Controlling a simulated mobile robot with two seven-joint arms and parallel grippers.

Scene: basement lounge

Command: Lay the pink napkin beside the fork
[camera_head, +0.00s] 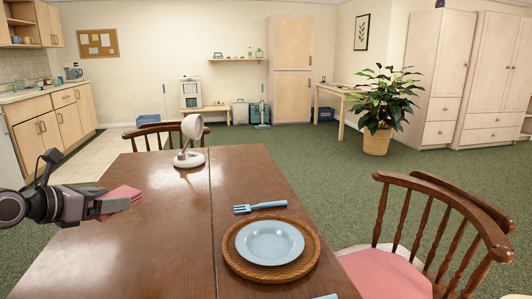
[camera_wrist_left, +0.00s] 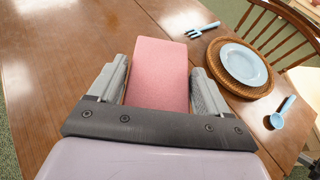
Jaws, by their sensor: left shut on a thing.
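The pink napkin (camera_head: 122,194) is in my left gripper (camera_head: 108,203), held over the left part of the table. In the left wrist view the napkin (camera_wrist_left: 158,75) lies between the two fingers of the gripper (camera_wrist_left: 158,92), which is shut on it. The blue fork (camera_head: 260,207) lies on the table just beyond the plate, to the right of the napkin. The fork also shows in the left wrist view (camera_wrist_left: 202,30), apart from the napkin. My right gripper is not in view.
A light blue plate (camera_head: 270,242) sits on a round woven mat (camera_head: 306,265). A white lamp (camera_head: 190,145) stands at the table's far side. The wooden table (camera_head: 150,245) is bare between napkin and mat. A chair (camera_head: 420,225) stands right.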

